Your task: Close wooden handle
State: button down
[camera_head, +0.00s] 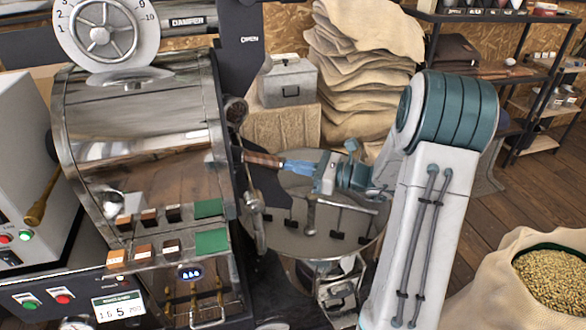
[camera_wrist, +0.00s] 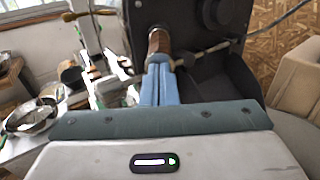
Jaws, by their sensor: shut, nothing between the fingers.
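The wooden handle (camera_head: 262,159) sticks out from the right side of the steel roaster drum, above the round cooling tray. My gripper (camera_head: 287,167) comes from the right, with its blue fingertips at the handle's free end. In the wrist view the handle (camera_wrist: 159,42) is straight ahead, just beyond the fingertips (camera_wrist: 158,66). The fingers are together with nothing between them. Whether the tips touch the handle I cannot tell.
The round cooling tray (camera_head: 290,226) with stirring arms lies below my gripper. A sack of beans (camera_head: 520,285) stands at the lower right. Folded burlap sacks (camera_head: 350,75) and a grey metal box (camera_head: 288,82) are behind.

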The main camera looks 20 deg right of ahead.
jog(key=shift+w+a+r, duration=0.1)
jog(key=shift+a, duration=0.1)
jog(key=shift+d, duration=0.1)
jog(key=b+v, duration=0.1)
jog(key=v, duration=1.3)
jog(key=shift+d, duration=0.15)
dwell(2.3)
